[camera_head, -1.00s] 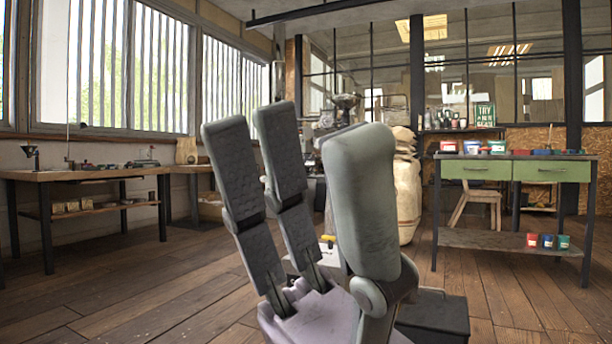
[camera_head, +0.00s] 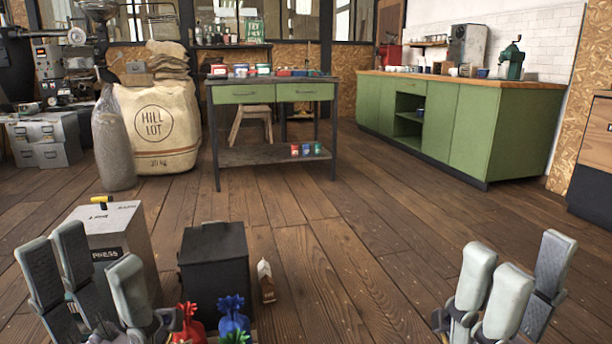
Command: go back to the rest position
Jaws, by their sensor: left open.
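My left gripper (camera_head: 90,265) is at the lower left of the head view, fingers up and spread, with nothing between them. It overlaps a pale box (camera_head: 118,225) in the picture; I cannot tell the gap between them. My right gripper (camera_head: 527,268) is at the lower right, fingers up and apart, empty, with wooden floor behind it. The lower parts of both grippers are cut off by the bottom edge.
Small red (camera_head: 188,325) and blue (camera_head: 233,318) bags sit at the bottom beside a black box (camera_head: 215,262). A green-drawered table (camera_head: 273,93), a big sack (camera_head: 158,130) and a green counter (camera_head: 485,115) stand further back. Wooden floor (camera_head: 375,225) is clear between.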

